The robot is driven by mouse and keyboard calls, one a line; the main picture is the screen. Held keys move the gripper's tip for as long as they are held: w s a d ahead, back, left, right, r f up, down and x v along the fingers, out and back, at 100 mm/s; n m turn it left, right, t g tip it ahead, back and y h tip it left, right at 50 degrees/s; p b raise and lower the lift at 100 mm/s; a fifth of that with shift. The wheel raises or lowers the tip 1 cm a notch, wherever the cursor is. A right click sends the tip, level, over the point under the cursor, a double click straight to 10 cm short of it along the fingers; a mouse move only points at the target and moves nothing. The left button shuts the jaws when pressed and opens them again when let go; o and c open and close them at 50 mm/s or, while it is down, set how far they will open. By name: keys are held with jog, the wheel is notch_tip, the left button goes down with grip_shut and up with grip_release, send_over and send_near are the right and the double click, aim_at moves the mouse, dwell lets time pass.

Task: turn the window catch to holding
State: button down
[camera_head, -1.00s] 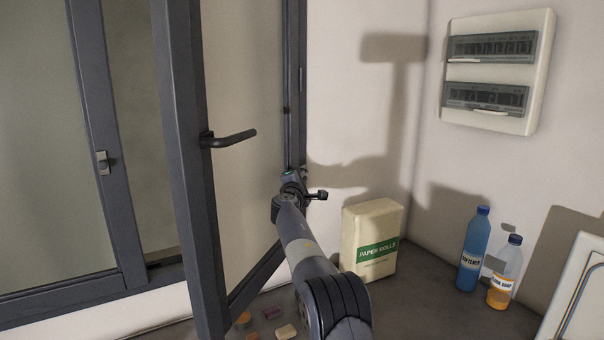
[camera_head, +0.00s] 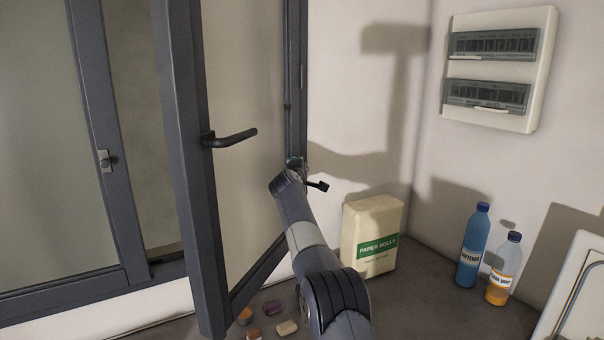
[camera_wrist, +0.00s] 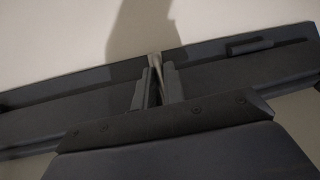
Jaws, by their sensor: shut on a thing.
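The window sash (camera_head: 187,170) stands swung open, with a dark handle (camera_head: 232,138) on its edge. My gripper (camera_wrist: 156,86) is shut on a thin, pale metal piece (camera_wrist: 154,64), which looks like the window catch, in front of a dark frame bar. Its lower part is hidden between the fingers, so I cannot read its setting. In the head view my wrist reaches the dark frame upright (camera_head: 296,90) at the hinge side of the open sash, and hides the fingertips and the catch.
A paper rolls pack (camera_head: 372,238) stands right of my arm on the counter. A blue bottle (camera_head: 473,248) and an orange-and-clear bottle (camera_head: 503,270) stand further right. Several small pieces (camera_head: 272,308) lie left of my arm. A fuse box (camera_head: 497,70) hangs on the wall.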

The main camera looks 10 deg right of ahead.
jog(key=c, duration=1.5)
grip_release()
jog(key=shift+s, duration=0.15)
jog(key=b+v, duration=0.8)
jog(key=v, duration=0.2)
jog(key=shift+s+a+b, duration=0.1)
jog(key=shift+s+b, duration=0.15)
jog(key=shift+b, duration=0.05)
jog(key=shift+w+r, duration=0.1)
jog(key=shift+w, duration=0.05)
jog(key=shift+p+x, duration=4.3)
jog(key=shift+x, duration=1)
